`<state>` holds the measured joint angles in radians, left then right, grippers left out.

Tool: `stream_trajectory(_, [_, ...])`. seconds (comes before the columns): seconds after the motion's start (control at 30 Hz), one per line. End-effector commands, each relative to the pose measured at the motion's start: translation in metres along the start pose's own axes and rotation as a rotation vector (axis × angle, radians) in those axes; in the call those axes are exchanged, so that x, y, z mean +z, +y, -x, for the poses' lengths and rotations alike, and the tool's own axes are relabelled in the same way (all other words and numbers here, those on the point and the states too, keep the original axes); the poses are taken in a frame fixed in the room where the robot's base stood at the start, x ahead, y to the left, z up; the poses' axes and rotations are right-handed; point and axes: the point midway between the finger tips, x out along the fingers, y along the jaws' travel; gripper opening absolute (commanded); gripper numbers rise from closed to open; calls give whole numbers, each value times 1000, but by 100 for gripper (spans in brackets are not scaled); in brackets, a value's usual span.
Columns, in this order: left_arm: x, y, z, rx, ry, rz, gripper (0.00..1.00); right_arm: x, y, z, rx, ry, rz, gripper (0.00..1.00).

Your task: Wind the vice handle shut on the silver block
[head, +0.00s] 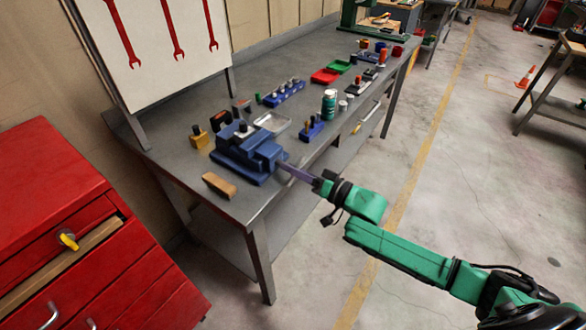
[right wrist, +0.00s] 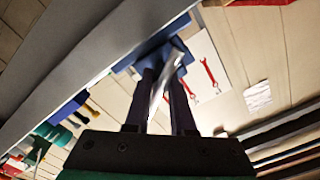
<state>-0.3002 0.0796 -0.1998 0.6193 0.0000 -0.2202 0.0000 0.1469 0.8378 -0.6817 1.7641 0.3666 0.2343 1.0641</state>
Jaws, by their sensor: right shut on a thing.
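The blue vice (head: 240,158) stands on the near end of the grey workbench. A small silver piece (head: 242,129), which looks like the silver block, shows at its top; how tightly the jaws sit against it cannot be told. My right gripper (head: 285,167) reaches the vice's front from the right. In the right wrist view its two dark fingers (right wrist: 164,88) are shut on a thin silver bar, the vice handle (right wrist: 163,80), with the blue vice (right wrist: 150,56) beyond. The fingers hide part of the handle in the head view. My left gripper is not in view.
A wooden block (head: 219,185) lies near the bench's front corner, left of the vice. A brass-coloured block (head: 198,138), a metal tray (head: 277,121), a blue holder (head: 311,131) and a green can (head: 329,104) stand close around. A red drawer cabinet (head: 45,185) is at left.

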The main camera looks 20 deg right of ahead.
Motion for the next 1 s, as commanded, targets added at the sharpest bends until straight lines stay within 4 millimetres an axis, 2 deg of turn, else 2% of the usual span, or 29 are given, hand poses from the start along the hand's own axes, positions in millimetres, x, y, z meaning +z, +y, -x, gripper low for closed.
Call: stream_trajectory(1.0, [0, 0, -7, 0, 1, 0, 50, 2, 1, 0, 1, -1, 965, 0])
